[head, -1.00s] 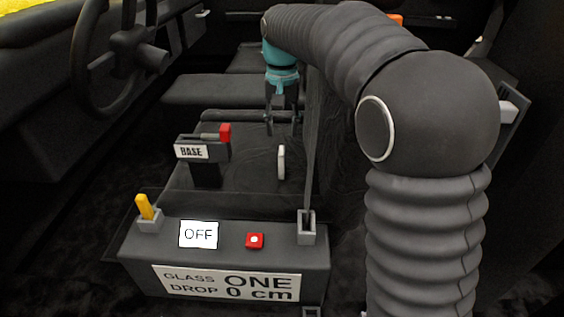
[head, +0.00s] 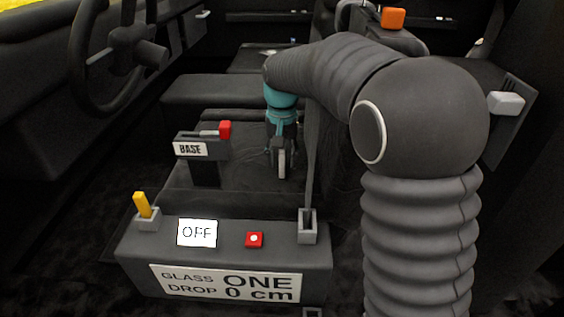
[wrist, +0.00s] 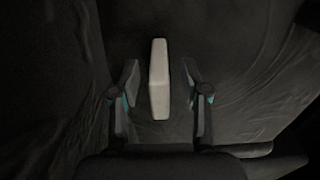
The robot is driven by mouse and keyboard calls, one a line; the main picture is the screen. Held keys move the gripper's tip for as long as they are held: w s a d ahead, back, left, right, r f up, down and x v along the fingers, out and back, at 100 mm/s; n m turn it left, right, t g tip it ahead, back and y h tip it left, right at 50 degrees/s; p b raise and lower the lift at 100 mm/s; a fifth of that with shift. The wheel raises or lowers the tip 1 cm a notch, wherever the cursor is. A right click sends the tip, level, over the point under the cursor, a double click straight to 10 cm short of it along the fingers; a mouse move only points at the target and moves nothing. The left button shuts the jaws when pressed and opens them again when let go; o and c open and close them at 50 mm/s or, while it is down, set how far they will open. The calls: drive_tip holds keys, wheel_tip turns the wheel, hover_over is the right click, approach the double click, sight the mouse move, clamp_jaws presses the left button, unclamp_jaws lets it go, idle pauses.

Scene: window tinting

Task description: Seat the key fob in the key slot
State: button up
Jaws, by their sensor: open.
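A pale, narrow upright block (head: 282,165), which looks like the key fob, stands on the dark surface behind the control box. In the wrist view the pale block (wrist: 159,90) lies between the two fingers, with a dark gap on each side. My gripper (wrist: 160,74) is open around it and does not visibly touch it. In the head view my gripper (head: 281,150) hangs down over the block and partly covers it. A grey slotted holder (head: 307,228) on the box's right end may be the key slot; I cannot tell for sure.
The control box (head: 225,258) carries a yellow lever (head: 142,205), an OFF display (head: 197,233) and a red button (head: 254,239). A red-tipped lever (head: 225,130) stands on the BASE post, left of my gripper. A steering wheel (head: 118,60) is at the upper left.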

clamp_jaws()
drive_tip(key=shift+r, duration=0.15)
